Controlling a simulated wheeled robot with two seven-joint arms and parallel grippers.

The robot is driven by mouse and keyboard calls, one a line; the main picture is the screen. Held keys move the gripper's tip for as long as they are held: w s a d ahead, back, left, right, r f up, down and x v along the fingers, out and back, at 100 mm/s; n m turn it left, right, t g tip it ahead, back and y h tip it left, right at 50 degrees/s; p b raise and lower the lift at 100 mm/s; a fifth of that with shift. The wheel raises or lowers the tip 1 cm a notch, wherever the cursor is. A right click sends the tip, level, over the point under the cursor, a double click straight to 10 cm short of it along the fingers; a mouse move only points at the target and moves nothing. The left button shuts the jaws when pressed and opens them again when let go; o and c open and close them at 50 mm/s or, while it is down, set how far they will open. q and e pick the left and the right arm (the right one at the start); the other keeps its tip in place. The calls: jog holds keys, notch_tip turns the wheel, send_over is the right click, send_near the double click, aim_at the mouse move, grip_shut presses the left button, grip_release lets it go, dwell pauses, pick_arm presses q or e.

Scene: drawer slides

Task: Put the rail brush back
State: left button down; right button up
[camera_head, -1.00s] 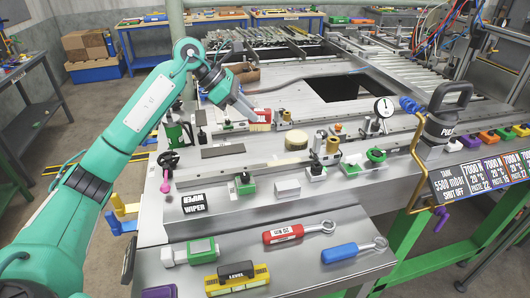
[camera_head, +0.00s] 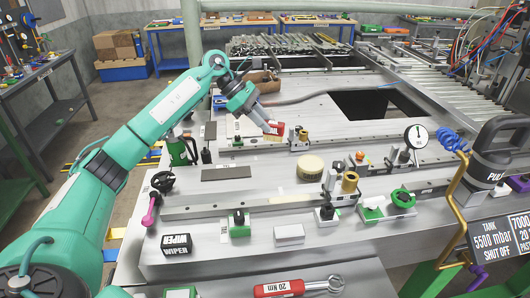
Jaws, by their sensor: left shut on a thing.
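My left gripper (camera_head: 265,126) reaches in from the upper left and is shut on the rail brush (camera_head: 275,129). The brush has a red body and a pale tan part, and looks tilted. It is over the rear rail (camera_head: 345,137), just left of a small carriage with a brass-coloured top (camera_head: 299,138). The fingers partly hide the brush, and I cannot tell whether it touches the rail or bench. My right gripper is not in view.
A dial gauge (camera_head: 416,137) stands to the right. A dark opening (camera_head: 378,104) lies behind.

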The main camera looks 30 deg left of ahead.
pick_arm(q)
notch_tip(320, 180, down, 11)
jog(key=shift+s+r+p, duration=0.1)
jog(key=shift+s+p, duration=0.05)
jog(key=shift+p, duration=1)
jog(key=shift+f, duration=0.3)
jog(key=c, duration=1.2)
grip_release()
